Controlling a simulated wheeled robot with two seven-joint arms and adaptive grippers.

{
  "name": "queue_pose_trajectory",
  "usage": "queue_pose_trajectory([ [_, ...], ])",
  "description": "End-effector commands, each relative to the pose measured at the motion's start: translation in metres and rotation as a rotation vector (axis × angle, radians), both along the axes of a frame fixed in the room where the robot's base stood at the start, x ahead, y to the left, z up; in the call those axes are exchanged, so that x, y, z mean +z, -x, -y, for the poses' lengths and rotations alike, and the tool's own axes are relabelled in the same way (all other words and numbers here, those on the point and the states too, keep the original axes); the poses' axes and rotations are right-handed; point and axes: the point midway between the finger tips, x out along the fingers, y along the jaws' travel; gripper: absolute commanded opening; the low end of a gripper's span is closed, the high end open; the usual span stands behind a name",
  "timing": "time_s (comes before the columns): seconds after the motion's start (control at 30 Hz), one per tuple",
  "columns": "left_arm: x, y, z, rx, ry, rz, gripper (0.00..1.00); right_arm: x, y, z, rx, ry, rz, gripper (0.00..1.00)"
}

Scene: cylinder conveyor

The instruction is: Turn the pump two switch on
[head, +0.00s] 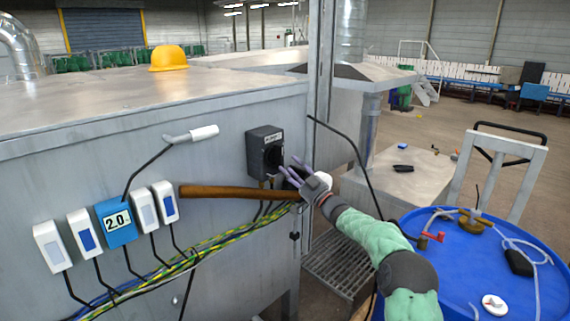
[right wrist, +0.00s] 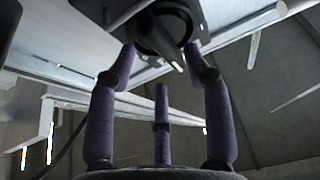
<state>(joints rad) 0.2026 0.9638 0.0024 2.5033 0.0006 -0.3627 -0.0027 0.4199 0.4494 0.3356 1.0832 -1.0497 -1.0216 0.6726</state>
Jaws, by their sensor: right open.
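The pump switch (head: 265,151) is a dark grey box with a small label and a black rotary knob, mounted on the metal cabinet wall in the head view. The label is too small to read fully. My right gripper (head: 288,169) is just below and right of the knob, with its purple fingers pointing up at it. In the right wrist view the black knob (right wrist: 165,35) sits at the top, and the fingers of my gripper (right wrist: 162,75) are spread around and below it. The gripper is open. I cannot tell whether a finger touches the knob. My left gripper is not in view.
A wooden handle (head: 235,191) crosses the cabinet wall left of my right gripper. Yellow-green and blue cables (head: 190,264) run below. A blue 2.0 meter (head: 117,221) and white switches hang at left. A blue drum (head: 465,270) with hoses stands at right.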

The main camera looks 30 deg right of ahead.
Motion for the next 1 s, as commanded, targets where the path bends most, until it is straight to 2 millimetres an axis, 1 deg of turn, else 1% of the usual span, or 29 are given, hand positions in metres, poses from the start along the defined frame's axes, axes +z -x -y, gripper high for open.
queue_pose_trajectory([
  [0.03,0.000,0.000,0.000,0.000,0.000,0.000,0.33,-0.004,0.010,0.004,-0.001,-0.001,-0.002,0.50],
  [0.2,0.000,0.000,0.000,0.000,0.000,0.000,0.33,-0.017,0.039,0.015,-0.001,-0.001,-0.002,0.50],
  [0.4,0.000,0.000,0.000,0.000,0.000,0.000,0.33,-0.027,0.060,0.022,-0.001,0.000,-0.002,0.50],
  [0.6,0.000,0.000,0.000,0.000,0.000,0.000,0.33,-0.030,0.067,0.023,0.001,0.001,-0.001,0.50],
  [1.0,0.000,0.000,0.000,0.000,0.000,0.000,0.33,-0.030,0.067,0.023,0.001,0.001,-0.001,0.50],
])
